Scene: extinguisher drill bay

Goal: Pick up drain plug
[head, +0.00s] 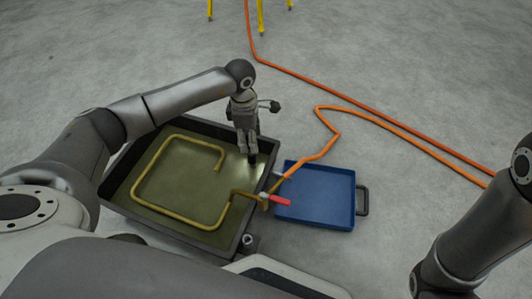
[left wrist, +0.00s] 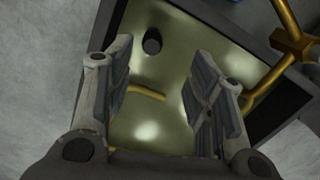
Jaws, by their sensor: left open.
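The drain plug appears to be a small dark cylinder (left wrist: 152,41) standing in the pan of yellowish liquid in the left wrist view. In the head view a dark stub (head: 252,160) shows just below my left gripper (head: 247,148), near the pan's right side. In the left wrist view my left gripper (left wrist: 164,58) is open, its two fingers apart with nothing between them. The plug lies beyond the fingertips, closer to the left finger. Its lower part is hidden in the liquid. My right arm shows at the right edge; its gripper is out of view.
The dark-rimmed pan (head: 118,202) holds a bent brass pipe (head: 150,209). A red-handled valve (head: 280,200) sits at its right rim. A blue tray (head: 325,197) stands close to the right. An orange hose (head: 370,103) crosses the floor. Yellow legs (head: 261,15) stand behind.

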